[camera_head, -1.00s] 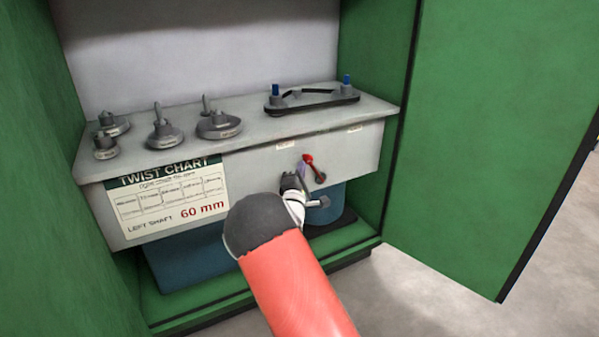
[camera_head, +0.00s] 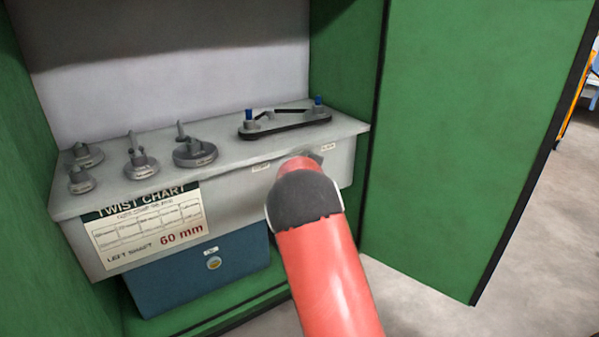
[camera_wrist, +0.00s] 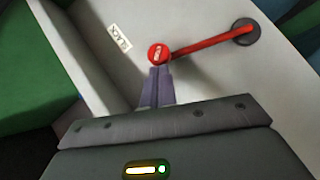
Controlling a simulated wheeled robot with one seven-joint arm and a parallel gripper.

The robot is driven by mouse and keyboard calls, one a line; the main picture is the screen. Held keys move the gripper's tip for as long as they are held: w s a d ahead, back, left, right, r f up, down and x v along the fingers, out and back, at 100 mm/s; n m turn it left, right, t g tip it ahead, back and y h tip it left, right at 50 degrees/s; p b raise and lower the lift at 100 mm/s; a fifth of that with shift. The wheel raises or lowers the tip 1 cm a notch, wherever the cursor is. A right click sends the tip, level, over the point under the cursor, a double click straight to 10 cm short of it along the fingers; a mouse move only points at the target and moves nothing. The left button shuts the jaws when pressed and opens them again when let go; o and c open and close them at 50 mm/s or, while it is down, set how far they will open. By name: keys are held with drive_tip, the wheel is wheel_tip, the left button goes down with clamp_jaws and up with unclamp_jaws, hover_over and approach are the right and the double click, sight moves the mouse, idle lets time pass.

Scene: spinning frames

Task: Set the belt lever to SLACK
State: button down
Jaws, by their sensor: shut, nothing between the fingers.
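The red belt lever (camera_wrist: 205,45) shows in the wrist view. It runs from a dark round pivot at the upper right to a round red knob (camera_wrist: 158,53) on its left end. A small white label (camera_wrist: 119,38) lies on the pale panel left of the knob; its tilted print seems to read SLACK. My gripper (camera_wrist: 155,72) is shut and empty, its fingertips right at the knob's near side, touching or almost touching. In the head view my arm hides the lever and most of my gripper.
The grey machine bench (camera_head: 225,150) carries several metal weights and a belt on two blue-topped posts (camera_head: 285,122). A twist chart (camera_head: 148,225) is on its front, above a blue box (camera_head: 200,272). A green door (camera_head: 460,130) stands open at the right.

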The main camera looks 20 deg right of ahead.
drive_tip(key=shift+y, duration=0.3)
drive_tip(key=d, duration=0.1)
drive_tip(key=w+d+b, duration=0.1)
drive_tip(key=d+f+b, duration=0.1)
drive_tip(key=d, duration=0.1)
drive_tip(key=shift+w+d, duration=0.1)
drive_tip(key=shift+w, duration=0.05)
drive_tip(key=shift+d, duration=0.15)
